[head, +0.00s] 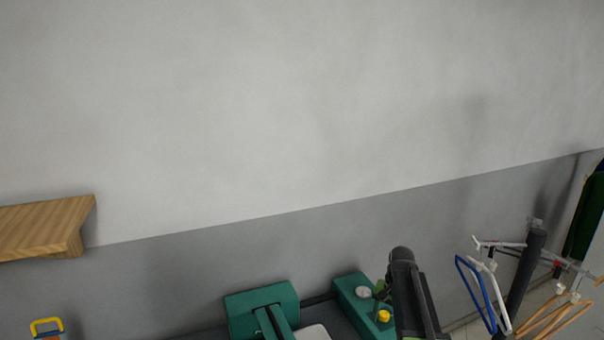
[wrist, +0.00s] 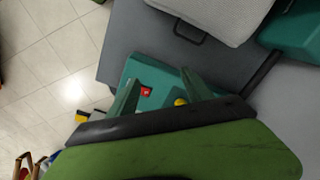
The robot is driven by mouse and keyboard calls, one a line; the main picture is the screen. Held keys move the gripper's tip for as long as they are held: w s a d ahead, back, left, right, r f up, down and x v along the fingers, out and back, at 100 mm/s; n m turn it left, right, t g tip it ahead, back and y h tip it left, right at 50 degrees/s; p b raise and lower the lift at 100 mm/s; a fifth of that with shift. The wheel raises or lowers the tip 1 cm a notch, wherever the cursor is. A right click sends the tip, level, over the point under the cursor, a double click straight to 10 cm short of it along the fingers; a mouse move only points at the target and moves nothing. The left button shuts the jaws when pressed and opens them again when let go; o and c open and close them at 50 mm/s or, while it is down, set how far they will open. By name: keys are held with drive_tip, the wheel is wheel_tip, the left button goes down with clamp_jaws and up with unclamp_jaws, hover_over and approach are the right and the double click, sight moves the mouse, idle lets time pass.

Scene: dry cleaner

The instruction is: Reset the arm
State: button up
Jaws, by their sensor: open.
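My gripper (wrist: 160,78) shows in the wrist view as two green fingers spread apart, with nothing between them. Behind the fingers is a teal control box (wrist: 143,72) with a red switch (wrist: 146,91) and a yellow button (wrist: 181,101). I cannot tell whether the fingers touch the box. In the head view my dark arm rises at the lower edge, right of the same teal box (head: 352,296). My gripper is hard to make out there.
A teal press (head: 262,306) stands left of the box. A rack with several hangers (head: 487,280) stands at the right. A wooden shelf (head: 42,226) juts out at the left. A yellow-handled item (head: 47,325) is at lower left. The upper wall is bare.

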drive_tip(key=s+a+f+n+b, duration=0.3)
drive_tip(key=s+a, duration=0.2)
drive_tip(key=s, duration=0.3)
drive_tip(key=s+a+f+n+b, duration=0.3)
drive_tip(key=s+a+f, duration=0.1)
drive_tip(key=s, duration=0.5)
drive_tip(key=shift+a+h, duration=0.3)
drive_tip(key=shift+a, duration=0.2)
drive_tip(key=shift+f, duration=0.1)
